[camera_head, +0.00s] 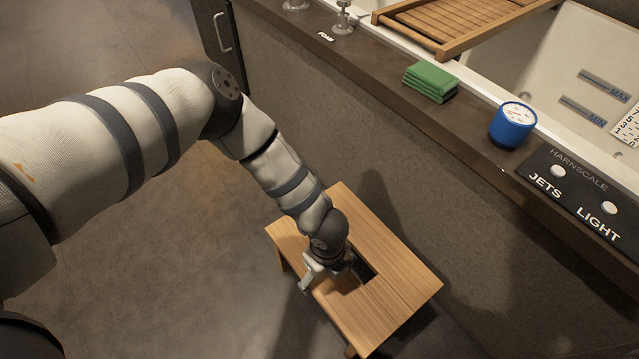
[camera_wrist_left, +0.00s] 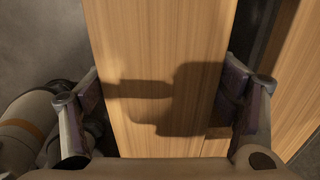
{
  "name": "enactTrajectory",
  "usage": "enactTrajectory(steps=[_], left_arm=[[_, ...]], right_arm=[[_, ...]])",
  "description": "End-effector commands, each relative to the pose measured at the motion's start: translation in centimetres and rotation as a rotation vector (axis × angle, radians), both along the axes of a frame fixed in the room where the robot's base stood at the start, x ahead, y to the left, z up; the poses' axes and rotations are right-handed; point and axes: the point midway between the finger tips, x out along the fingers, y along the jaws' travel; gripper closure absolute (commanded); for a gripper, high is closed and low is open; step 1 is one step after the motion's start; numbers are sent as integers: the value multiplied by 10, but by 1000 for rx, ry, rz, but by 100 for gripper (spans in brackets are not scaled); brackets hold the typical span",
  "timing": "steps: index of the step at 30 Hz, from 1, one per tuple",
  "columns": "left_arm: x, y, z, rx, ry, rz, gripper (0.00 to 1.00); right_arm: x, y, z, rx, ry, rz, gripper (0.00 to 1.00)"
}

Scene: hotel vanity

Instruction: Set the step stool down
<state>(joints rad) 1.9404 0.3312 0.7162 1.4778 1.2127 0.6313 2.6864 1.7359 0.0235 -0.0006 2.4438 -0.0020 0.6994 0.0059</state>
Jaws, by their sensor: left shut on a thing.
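The wooden step stool (camera_head: 397,290) is upright beside the tub's side panel, its top facing up, with a dark slot in the middle of the top. My left gripper (camera_head: 328,277) is shut on the strip of the top between the slot and the near edge. In the left wrist view that wooden strip (camera_wrist_left: 160,75) runs between the two fingers of my left gripper (camera_wrist_left: 165,112). The lower ends of the stool's legs are mostly hidden, so I cannot tell whether they touch the floor. My right gripper is out of view.
The tub's dark side panel (camera_head: 400,190) stands close to the stool's right. On the ledge are a folded green cloth (camera_head: 431,81), a blue round gauge (camera_head: 512,125) and a JETS/LIGHT panel (camera_head: 580,190). A wooden rack (camera_head: 470,22) spans the tub. Floor (camera_head: 150,280) at left is clear.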

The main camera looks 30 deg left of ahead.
Motion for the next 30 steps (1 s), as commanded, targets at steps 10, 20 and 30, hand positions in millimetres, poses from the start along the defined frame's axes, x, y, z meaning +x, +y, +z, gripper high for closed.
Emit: enactTrajectory(steps=[10,20,30], left_arm=[[10,-1,-39,-3,-4,-1,80],[8,0,-40,0,-3,0,10],[8,0,-40,0,-2,0,0]], right_arm=[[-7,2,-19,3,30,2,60],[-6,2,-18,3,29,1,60],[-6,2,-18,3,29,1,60]])
